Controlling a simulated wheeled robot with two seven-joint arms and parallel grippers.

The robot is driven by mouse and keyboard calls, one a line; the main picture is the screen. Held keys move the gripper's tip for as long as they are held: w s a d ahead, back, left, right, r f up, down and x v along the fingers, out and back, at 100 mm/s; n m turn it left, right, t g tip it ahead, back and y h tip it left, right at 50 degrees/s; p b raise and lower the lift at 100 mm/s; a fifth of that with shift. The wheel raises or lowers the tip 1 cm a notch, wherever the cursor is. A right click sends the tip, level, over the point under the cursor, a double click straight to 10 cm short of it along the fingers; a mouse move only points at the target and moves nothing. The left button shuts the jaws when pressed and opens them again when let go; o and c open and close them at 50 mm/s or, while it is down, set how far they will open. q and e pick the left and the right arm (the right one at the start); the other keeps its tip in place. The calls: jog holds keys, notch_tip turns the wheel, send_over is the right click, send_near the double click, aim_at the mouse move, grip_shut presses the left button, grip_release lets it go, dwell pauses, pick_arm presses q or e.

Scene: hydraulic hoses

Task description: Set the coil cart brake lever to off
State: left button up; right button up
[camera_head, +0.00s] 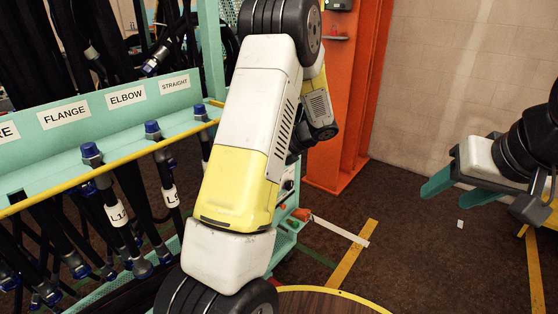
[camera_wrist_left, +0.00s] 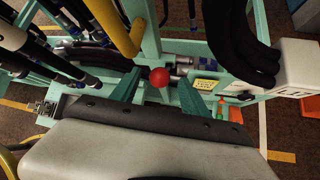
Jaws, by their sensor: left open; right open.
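The coil cart is a teal frame (camera_head: 60,155) with hoses at the left of the head view. In the left wrist view, a round red knob (camera_wrist_left: 159,78), which looks like the brake lever's end, shows between the two teal fingers of my left gripper (camera_wrist_left: 157,84). The gripper is open around or just behind the knob; I cannot tell if it touches. The lever's shaft is mostly hidden. In the head view my left arm hides the knob and its own gripper. My right gripper (camera_head: 448,194) is open and empty at the right, away from the cart.
Dark hoses with blue caps hang along the yellow rail (camera_head: 110,160). A yellow label (camera_wrist_left: 206,84) sits right of the knob. An orange post (camera_head: 347,100) stands behind my left arm. The floor (camera_head: 410,250) at the right is mostly clear.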

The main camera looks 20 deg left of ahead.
pick_arm(q)
jog(key=shift+s, duration=0.2)
jog(key=c, duration=0.7)
jog(key=shift+s+d+r+g+h, duration=0.1)
jog(key=shift+s+g+h, duration=0.25)
jog(key=shift+h, duration=0.35)
jog(key=c, duration=0.4)
jog(key=d+r+h, duration=0.1)
jog(key=h, duration=0.1)
jog(key=s+d+r+h, duration=0.1)
jog(key=d+r+h, duration=0.1)
jog(key=s+d+r+h, duration=0.1)
jog(key=r, duration=0.1)
jog(key=shift+s+d+r+h, duration=0.15)
jog(key=shift+d+h, duration=0.15)
jog(key=shift+h, duration=0.1)
grip_shut()
notch_tip(320, 180, down, 10)
jog(key=a, duration=0.2)
jog(key=shift+w+a+r, duration=0.5)
jog(key=shift+a+r, duration=0.05)
jog(key=shift+a, duration=0.1)
jog(key=shift+w+a+r, duration=0.45)
jog(key=shift+a+r, duration=0.1)
jog(key=shift+a, duration=0.1)
